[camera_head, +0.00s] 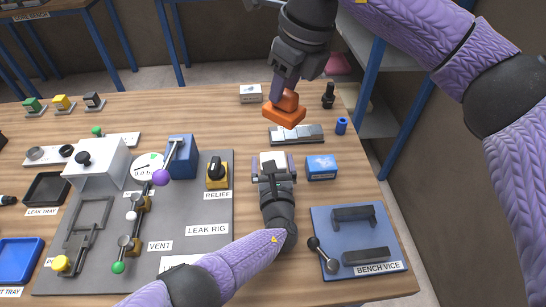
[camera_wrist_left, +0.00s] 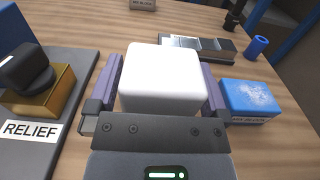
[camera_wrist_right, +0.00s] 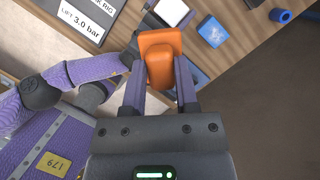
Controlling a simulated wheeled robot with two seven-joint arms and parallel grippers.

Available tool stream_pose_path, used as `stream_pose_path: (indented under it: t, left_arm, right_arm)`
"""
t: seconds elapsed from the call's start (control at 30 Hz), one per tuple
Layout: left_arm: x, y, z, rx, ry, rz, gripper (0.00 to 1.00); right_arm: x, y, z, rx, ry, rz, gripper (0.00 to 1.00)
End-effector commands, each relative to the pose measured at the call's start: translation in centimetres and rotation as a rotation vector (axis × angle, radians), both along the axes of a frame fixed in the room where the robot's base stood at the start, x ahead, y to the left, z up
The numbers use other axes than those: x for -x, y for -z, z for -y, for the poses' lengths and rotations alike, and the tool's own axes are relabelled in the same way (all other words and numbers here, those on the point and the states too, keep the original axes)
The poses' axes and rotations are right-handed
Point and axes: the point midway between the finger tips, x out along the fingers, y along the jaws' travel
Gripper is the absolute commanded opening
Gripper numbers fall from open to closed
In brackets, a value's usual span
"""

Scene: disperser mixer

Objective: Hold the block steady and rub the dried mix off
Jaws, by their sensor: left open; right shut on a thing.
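The blue block (camera_head: 321,168) has pale, speckled dried mix on its top and stands on the table. It also shows at the right of the left wrist view (camera_wrist_left: 250,98), with a label on its front. My left gripper (camera_head: 273,166) is open, its fingers on either side of a white block (camera_wrist_left: 162,78), just left of the blue block and apart from it. My right gripper (camera_head: 287,92) is shut on an orange rubbing tool (camera_head: 284,113), held above the table behind the blocks. The tool also shows between the fingers in the right wrist view (camera_wrist_right: 160,58).
A grey segmented bar (camera_head: 297,134) and a small blue cylinder (camera_head: 341,126) lie behind the blocks. The leak rig (camera_head: 200,250) fills the left. The bench vice (camera_head: 360,240) stands front right. Bare wood lies between the blue block and the vice.

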Motion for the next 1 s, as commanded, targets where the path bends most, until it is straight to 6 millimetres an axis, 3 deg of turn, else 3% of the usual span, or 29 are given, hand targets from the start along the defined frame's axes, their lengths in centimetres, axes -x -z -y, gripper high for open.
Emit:
stream_pose_path:
  t: [0.13, 0.27, 0.6, 0.73, 1.0]
  left_arm:
    - [0.6, 0.1, 0.1, 0.003, 0.002, -0.001, 1.0]
    - [2.6, 0.2, 0.0, 0.006, 0.002, -0.003, 1.0]
    - [10.6, 0.1, -0.1, -0.001, 0.0, -0.003, 1.0]
    - [11.8, 0.1, 0.0, 0.0, 0.0, -0.002, 1.0]
    - [12.0, 0.0, 0.0, -0.001, 0.0, -0.001, 1.0]
  right_arm:
    - [0.0, 0.0, 0.0, 0.0, 0.0, 0.0, 0.0]
    - [0.0, 0.0, 0.0, 0.0, 0.0, 0.0, 0.0]
    - [0.0, 0.0, 0.0, 0.0, 0.0, 0.0, 0.0]
    - [0.0, 0.0, 0.0, 0.0, 0.0, 0.0, 0.0]
    - [0.0, 0.0, 0.0, 0.0, 0.0, 0.0, 0.0]
